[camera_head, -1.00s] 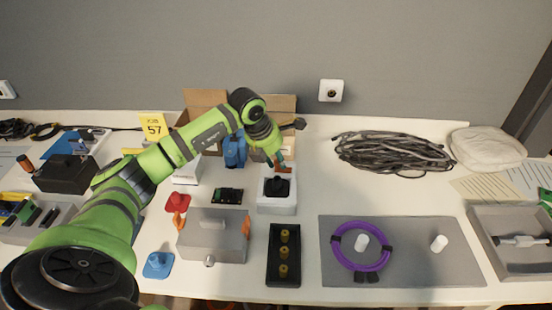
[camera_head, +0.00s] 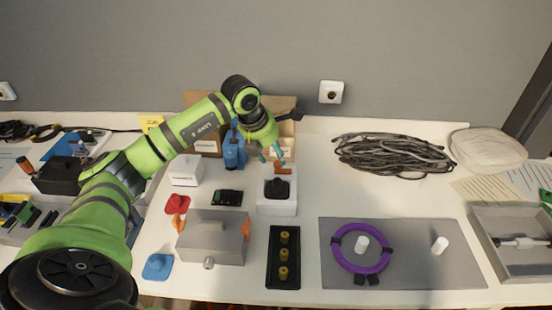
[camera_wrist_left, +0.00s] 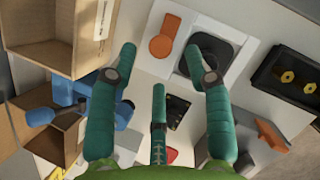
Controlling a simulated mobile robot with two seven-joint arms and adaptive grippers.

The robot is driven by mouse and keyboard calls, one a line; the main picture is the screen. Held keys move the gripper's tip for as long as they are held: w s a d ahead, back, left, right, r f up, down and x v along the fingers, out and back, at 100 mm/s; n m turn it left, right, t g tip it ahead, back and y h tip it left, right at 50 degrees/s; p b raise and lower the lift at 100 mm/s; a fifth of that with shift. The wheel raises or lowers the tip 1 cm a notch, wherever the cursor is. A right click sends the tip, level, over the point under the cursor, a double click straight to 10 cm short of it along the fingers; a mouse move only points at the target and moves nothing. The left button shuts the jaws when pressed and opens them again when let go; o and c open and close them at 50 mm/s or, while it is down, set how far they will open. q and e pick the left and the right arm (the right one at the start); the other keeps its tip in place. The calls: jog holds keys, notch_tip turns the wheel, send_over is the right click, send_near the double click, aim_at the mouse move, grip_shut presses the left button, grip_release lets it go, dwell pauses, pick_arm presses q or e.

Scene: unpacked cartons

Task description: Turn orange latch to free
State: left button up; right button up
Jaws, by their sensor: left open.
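The orange latch (camera_head: 284,169) sits at the back edge of a white box (camera_head: 276,206) with a black part (camera_head: 277,188) in its top. In the left wrist view the latch (camera_wrist_left: 165,36) shows a round end and a narrower arm, beside the black part (camera_wrist_left: 212,55). My left gripper (camera_head: 271,156) is just behind and above the latch. Its teal fingers are spread open and empty in the left wrist view (camera_wrist_left: 160,65), with the latch beyond the gap between them. I cannot tell whether a finger touches it. My right gripper is not in view.
A grey box (camera_head: 212,236) with orange side clips stands front left of the white box. A black tray (camera_head: 284,272) with brass parts lies in front. Open cardboard boxes (camera_head: 207,142) and a blue object (camera_head: 234,150) stand close behind.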

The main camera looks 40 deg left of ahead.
pick_arm(q)
jog(key=v, duration=0.8)
jog(key=shift+r, duration=0.15)
